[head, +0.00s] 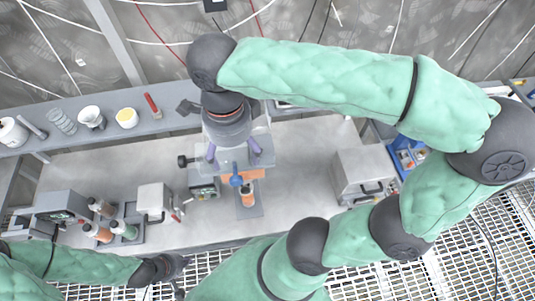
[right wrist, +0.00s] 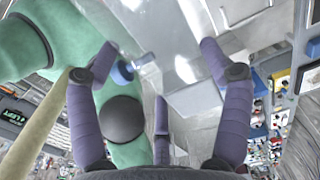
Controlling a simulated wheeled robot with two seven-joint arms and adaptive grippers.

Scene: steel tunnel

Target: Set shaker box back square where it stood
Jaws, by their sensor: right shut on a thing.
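My right gripper (head: 232,152) reaches down over the middle of the bench, its purple fingers on both sides of a grey box, which I take for the shaker box (head: 234,160). In the right wrist view the fingers of the right gripper (right wrist: 160,60) stand either side of the box's pale metal surface (right wrist: 185,72). A blue knob (head: 236,181) shows at its near side. The box's underside and its contact with the bench are hidden. My left gripper (head: 178,268) is at the bench's near edge, at lower left; its fingers are too unclear to read.
A device with a small display (head: 204,190) is close on the left. A rack of bottles (head: 130,231) and a white box (head: 154,199) stand further left; a grey lidded box (head: 362,172) stands right.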

